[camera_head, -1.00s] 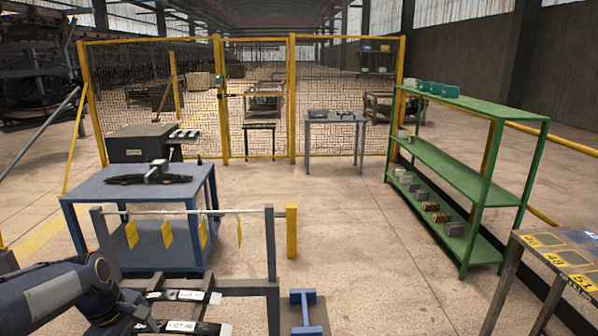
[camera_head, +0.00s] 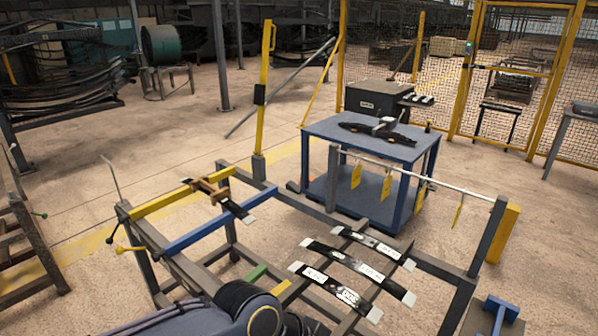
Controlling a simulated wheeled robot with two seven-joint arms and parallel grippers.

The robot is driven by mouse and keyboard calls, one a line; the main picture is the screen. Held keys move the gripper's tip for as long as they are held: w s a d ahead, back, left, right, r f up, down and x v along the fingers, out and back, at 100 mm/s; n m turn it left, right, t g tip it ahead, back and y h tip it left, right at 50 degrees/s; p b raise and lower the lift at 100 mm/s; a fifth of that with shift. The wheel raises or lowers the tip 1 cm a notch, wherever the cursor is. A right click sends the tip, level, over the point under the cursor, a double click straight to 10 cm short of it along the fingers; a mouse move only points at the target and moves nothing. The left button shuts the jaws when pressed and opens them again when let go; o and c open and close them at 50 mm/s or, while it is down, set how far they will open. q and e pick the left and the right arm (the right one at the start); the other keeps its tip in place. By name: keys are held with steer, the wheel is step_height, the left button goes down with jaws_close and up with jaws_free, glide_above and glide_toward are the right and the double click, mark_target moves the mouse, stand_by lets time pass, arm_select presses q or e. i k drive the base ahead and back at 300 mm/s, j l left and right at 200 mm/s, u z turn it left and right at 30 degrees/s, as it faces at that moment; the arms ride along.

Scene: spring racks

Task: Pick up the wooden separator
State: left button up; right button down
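A small brown wooden piece (camera_head: 207,188), which looks like the wooden separator, sits at the left end of the rack (camera_head: 198,236), by the yellow and blue bars. It rests across or against a short dark leaf spring (camera_head: 234,207); the exact contact is too small to tell. One of my arms shows at the bottom edge, in front of the rack, with no fingers visible. Neither gripper is in view.
Several labelled dark leaf springs (camera_head: 347,266) lie on the rack's right part. Yellow tags (camera_head: 386,187) hang from a rail behind them. A blue table (camera_head: 331,131) stands beyond. A wooden stand (camera_head: 28,245) is at left. Floor between stand and rack is clear.

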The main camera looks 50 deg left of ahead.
mark_target(218, 196)
steer(key=u, duration=2.2)
steer(key=i+j, duration=1.55)
steer(key=i, duration=0.2)
steer(key=i+j+u, duration=0.1)
steer(key=i+j, duration=0.3)
steer(key=i, duration=0.1)
